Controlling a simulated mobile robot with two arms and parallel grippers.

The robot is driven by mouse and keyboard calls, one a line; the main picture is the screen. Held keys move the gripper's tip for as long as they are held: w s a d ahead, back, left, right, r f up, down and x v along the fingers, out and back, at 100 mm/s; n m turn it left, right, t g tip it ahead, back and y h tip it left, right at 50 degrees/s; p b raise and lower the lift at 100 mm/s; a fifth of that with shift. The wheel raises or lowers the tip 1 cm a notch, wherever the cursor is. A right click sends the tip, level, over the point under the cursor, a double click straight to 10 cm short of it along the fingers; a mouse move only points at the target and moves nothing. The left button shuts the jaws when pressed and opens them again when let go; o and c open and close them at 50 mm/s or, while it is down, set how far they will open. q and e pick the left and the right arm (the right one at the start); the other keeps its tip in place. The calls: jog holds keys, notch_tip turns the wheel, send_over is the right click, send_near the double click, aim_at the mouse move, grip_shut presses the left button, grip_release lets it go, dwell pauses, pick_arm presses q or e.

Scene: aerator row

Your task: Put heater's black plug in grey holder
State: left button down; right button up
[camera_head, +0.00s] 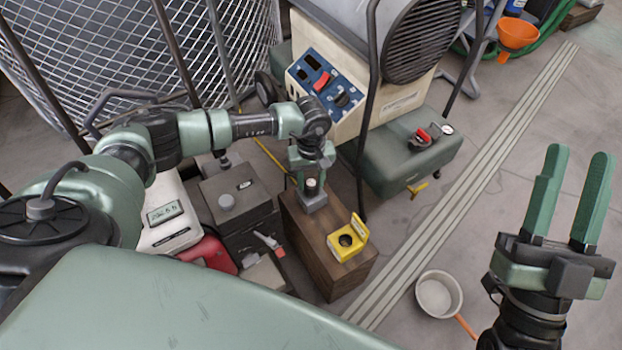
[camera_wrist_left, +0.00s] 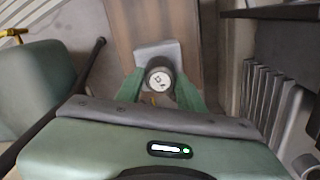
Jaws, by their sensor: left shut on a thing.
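My left gripper (camera_head: 312,172) points down over the wooden block and is shut on the black plug (camera_head: 311,184). In the left wrist view the plug (camera_wrist_left: 159,82) shows a round pale end between the two green fingers. The grey holder (camera_head: 315,205) sits on the block right at the plug; its square plate also shows in the left wrist view (camera_wrist_left: 150,50). I cannot tell how deep the plug sits in the holder. The heater (camera_head: 400,90) stands behind, with a blue control panel. My right gripper (camera_head: 566,195) is open and empty at the right.
A yellow socket box with raised lid (camera_head: 345,243) is on the front of the wooden block (camera_head: 318,262). Grey boxes and a meter (camera_head: 165,214) stand to the left. A white pan (camera_head: 438,294) lies on the floor, which is mostly clear at the right.

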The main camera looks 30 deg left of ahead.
jog(key=shift+s+r, duration=0.1)
pick_arm(q)
jog(key=shift+f, duration=0.15)
jog(key=c, duration=0.8)
grip_release()
pick_arm(e)
jog(key=shift+s+r+t+y, duration=0.3)
jog(key=shift+s+r+t, duration=0.15)
jog(key=shift+s+t, duration=0.05)
